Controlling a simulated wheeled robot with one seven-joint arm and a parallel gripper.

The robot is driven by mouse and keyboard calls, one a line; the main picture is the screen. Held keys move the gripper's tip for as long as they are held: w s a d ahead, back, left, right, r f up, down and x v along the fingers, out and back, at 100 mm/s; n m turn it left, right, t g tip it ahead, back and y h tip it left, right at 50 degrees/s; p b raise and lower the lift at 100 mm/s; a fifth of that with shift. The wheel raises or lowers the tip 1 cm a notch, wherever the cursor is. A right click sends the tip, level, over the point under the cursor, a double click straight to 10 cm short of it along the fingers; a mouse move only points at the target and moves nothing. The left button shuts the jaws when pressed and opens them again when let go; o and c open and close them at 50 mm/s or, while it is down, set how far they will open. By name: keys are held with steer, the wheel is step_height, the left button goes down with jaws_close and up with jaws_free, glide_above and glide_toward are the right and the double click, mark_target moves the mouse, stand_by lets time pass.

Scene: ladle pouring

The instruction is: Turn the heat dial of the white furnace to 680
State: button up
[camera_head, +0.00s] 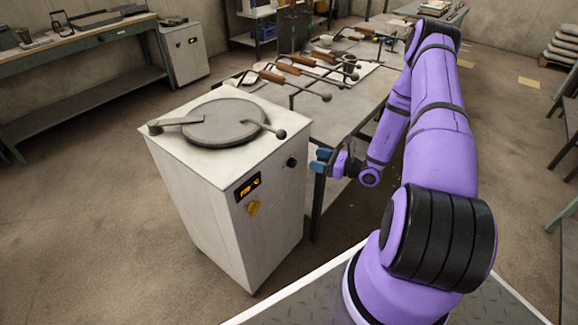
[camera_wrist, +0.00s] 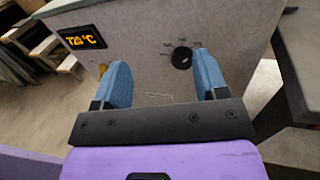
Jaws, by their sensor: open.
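The white furnace (camera_head: 225,190) stands left of my arm with a round grey lid (camera_head: 224,122) on top. Its front has an orange display (camera_head: 248,187), a yellow knob (camera_head: 254,208) below it, and a black dial (camera_head: 291,162) to the right. In the wrist view the display (camera_wrist: 82,39) seems to read 720 °C. The black dial (camera_wrist: 182,57) there has small marks around it, too small to read. My gripper (camera_head: 321,161) has blue fingers, open and empty, facing the front panel. In the wrist view the dial shows between the fingers (camera_wrist: 161,60), nearer the right one, apparently untouched.
A metal table (camera_head: 345,115) with several wooden-handled tools stands behind and right of the furnace, close to my gripper. A workbench (camera_head: 75,42) and another white cabinet (camera_head: 185,52) stand at the back left. The floor left of the furnace is clear.

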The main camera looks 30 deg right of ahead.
mark_target(295, 164)
step_height(295, 164, down, 8)
steer(key=s+m+t+h, duration=0.1)
steer(key=m+t+h, duration=0.1)
steer(key=m+h, duration=0.15)
steer(key=shift+m, duration=0.35)
steer(key=x, duration=1)
steer(key=shift+w+d+r, duration=0.1)
steer(key=shift+w+r, duration=0.15)
steer(key=c, duration=0.9)
steer(key=shift+c, duration=0.2)
